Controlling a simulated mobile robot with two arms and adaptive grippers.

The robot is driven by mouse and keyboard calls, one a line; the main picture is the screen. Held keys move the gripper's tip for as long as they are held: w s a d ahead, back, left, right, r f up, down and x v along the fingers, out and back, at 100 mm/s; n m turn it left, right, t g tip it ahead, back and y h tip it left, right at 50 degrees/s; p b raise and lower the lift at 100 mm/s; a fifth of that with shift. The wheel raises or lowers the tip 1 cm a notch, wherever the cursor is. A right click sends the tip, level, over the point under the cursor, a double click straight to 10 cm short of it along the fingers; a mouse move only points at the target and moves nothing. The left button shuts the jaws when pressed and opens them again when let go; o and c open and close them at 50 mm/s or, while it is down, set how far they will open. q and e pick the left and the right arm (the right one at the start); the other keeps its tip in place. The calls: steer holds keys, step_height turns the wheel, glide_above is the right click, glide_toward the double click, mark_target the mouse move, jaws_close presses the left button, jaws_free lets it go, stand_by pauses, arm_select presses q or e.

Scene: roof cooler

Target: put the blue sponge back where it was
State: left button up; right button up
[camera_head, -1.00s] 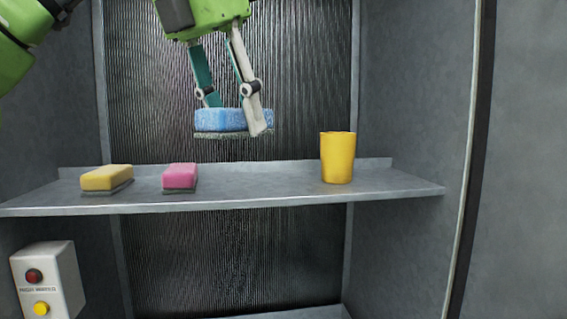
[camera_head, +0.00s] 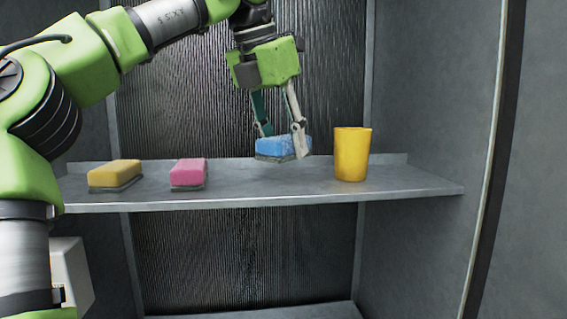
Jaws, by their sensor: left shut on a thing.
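The blue sponge (camera_head: 276,148) has a dark scouring underside. My left gripper (camera_head: 283,143) points down and is shut on the blue sponge, with one finger in front of it and one behind. The sponge is low over the back part of the grey shelf (camera_head: 290,185), between the pink sponge and the yellow cup. I cannot tell whether its underside touches the shelf. My right gripper is not in view.
A yellow sponge (camera_head: 115,174) and a pink sponge (camera_head: 188,172) lie on the shelf to the left. A yellow cup (camera_head: 352,155) stands to the right. The shelf front between the pink sponge and cup is clear. Side walls enclose the shelf.

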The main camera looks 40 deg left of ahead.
mark_target(283, 181)
arm_select(q)
steer(key=shift+w+a+f, duration=0.15)
steer(key=shift+a+f, duration=0.15)
steer(key=shift+f, duration=0.2)
step_height(283, 181, down, 2)
steer(key=shift+w+f+p, duration=0.1)
steer(key=shift+p, duration=0.2)
steer(key=shift+w+a+f, duration=0.1)
steer(key=shift+f, duration=0.45)
steer(key=shift+f, duration=0.1)
steer(key=o, duration=1.1)
steer(key=shift+c, duration=0.2)
steer(key=v, duration=1.2)
